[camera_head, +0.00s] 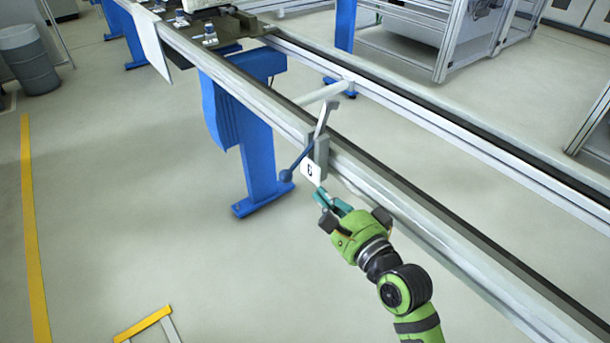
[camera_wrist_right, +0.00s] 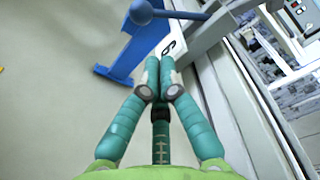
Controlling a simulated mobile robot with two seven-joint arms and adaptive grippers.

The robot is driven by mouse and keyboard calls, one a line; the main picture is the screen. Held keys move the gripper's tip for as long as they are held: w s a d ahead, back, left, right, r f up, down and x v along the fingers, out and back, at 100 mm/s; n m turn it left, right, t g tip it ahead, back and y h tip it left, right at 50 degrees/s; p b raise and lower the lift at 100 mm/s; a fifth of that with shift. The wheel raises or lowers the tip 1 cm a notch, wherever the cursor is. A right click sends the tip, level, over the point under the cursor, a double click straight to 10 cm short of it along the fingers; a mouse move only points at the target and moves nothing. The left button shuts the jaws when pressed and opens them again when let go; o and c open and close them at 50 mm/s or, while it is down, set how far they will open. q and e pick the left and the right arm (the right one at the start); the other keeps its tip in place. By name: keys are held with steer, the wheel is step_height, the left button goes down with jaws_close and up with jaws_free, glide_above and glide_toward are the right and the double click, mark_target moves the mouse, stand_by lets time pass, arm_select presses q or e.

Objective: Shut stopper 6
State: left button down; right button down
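Stopper 6 is mounted on the near rail. Its white plate marked 6 (camera_head: 312,171) shows in the head view and also in the wrist view (camera_wrist_right: 172,46). Its lever ends in a dark blue ball knob (camera_head: 286,175), which hangs to the left of the plate; in the wrist view the knob (camera_wrist_right: 141,12) is at the top. A grey arm of the stopper (camera_head: 325,117) sticks up over the rail. My right gripper (camera_head: 322,194) is just below and in front of the plate. Its teal fingertips (camera_wrist_right: 158,80) are together with nothing between them. My left gripper is not in view.
The conveyor's near rail (camera_head: 400,205) runs diagonally from upper left to lower right, with a far rail (camera_head: 450,130) behind it. A blue leg (camera_head: 255,150) stands under the near rail. A pallet (camera_head: 215,45) sits on the line at the back. The floor to the left is open.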

steer(key=x, duration=0.7)
steer(key=shift+w+a, duration=0.2)
steer(key=shift+w, duration=0.1)
